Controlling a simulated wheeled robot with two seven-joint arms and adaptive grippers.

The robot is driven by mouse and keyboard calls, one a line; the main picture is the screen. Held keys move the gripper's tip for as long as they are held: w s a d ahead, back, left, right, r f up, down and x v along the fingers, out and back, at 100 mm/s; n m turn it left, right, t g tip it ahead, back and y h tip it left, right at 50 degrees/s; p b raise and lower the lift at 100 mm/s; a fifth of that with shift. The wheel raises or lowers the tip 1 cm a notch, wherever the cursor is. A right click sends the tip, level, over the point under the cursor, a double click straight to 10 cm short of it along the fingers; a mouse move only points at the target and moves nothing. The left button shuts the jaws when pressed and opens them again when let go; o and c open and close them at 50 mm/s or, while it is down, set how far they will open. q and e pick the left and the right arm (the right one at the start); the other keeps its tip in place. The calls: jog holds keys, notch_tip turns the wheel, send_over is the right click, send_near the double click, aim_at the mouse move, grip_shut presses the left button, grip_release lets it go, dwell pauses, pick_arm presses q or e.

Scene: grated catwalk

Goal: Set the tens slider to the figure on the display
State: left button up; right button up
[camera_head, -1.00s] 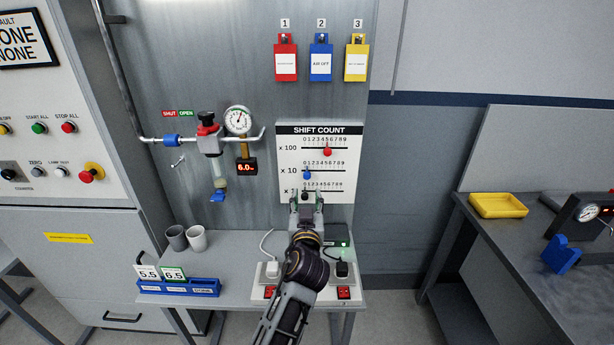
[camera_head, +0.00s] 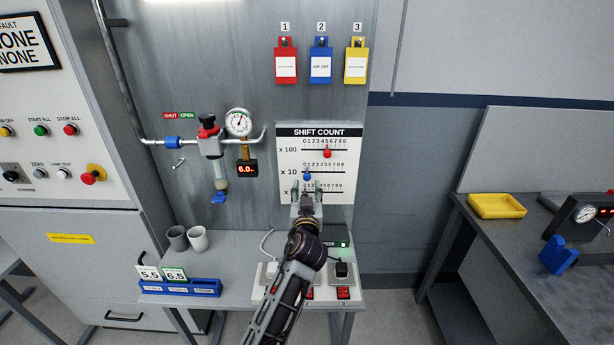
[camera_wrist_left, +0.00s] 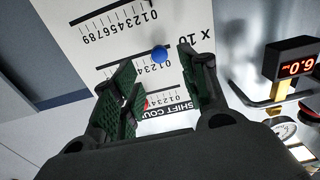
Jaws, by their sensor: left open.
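The SHIFT COUNT panel (camera_head: 345,185) is white, with slider rows printed with figures. The x 10 row has a blue knob (camera_head: 307,177) near its low end, at about 0 or 1. It also shows in the left wrist view (camera_wrist_left: 159,54), apparently just ahead of the fingertips. My left gripper (camera_head: 306,189) is open and empty, just below the knob in the head view, one finger to either side. A red knob (camera_head: 327,154) sits on the x 100 row. The x 1 row is hidden behind my gripper. A small display (camera_head: 247,169) reads 6.0. My right gripper is out of view.
A pipe with a gauge (camera_head: 238,122) and valve is left of the panel. Below, a shelf (camera_head: 228,262) carries two cups (camera_head: 197,238), a blue card rack (camera_head: 180,288) and plugged sockets.

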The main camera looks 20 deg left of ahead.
aim_at(307, 178)
pick_arm(q)
jog(key=x, duration=0.3)
jog(key=shift+w+a+r+p, duration=0.1)
jog(key=shift+w+p, duration=0.1)
jog(key=shift+p, duration=0.1)
jog(key=shift+p+x, duration=0.3)
jog(key=shift+x, duration=2.3)
grip_shut()
